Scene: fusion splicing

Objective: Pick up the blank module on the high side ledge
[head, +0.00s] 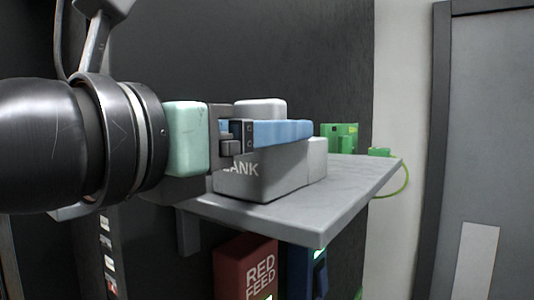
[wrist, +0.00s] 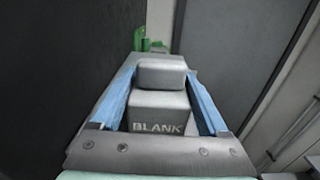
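The blank module is a grey block lettered BLANK with a smaller raised block on top; it sits on the grey side ledge (head: 345,195). In the head view the module (head: 275,172) is partly hidden by a blue finger, and in the wrist view the module (wrist: 160,112) is seen between both fingers. My gripper (head: 311,131) reaches in level from the left, and its blue fingers lie along the two sides of the module's upper part. In the wrist view my gripper (wrist: 161,78) is open, with narrow gaps seeming to show beside the raised block.
A green connector piece (head: 340,137) stands behind the module on the ledge, with a green cable (head: 407,180) curling off the far edge. A red RED FEED module (head: 247,268) and a blue module (head: 308,270) are below the ledge. A dark wall panel (head: 330,60) rises behind.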

